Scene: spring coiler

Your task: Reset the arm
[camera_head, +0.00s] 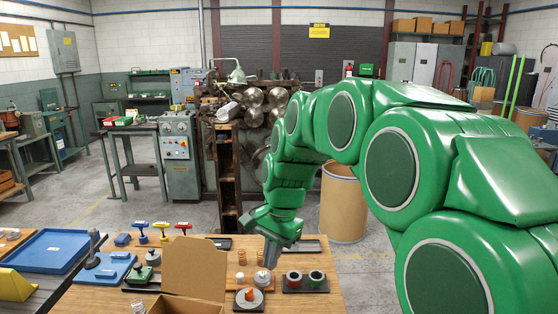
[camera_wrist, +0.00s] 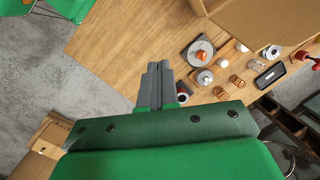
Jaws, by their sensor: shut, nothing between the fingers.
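My green arm reaches in from the right of the head view and bends down over the wooden table (camera_head: 325,297). My gripper (camera_head: 270,262) points down above the table's right part, between the open cardboard box and the small parts at the right. In the wrist view my gripper (camera_wrist: 157,66) shows its two grey fingers pressed together, with nothing between them. The fingers partly hide a small dark-and-red round part (camera_wrist: 183,93) behind them.
An open cardboard box (camera_head: 194,267) stands left of my gripper. Close by are a round grey plate with an orange part (camera_head: 249,297), copper springs (camera_head: 242,258) and a dark holder with round parts (camera_head: 305,284). A brown drum (camera_head: 343,205) stands behind the table.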

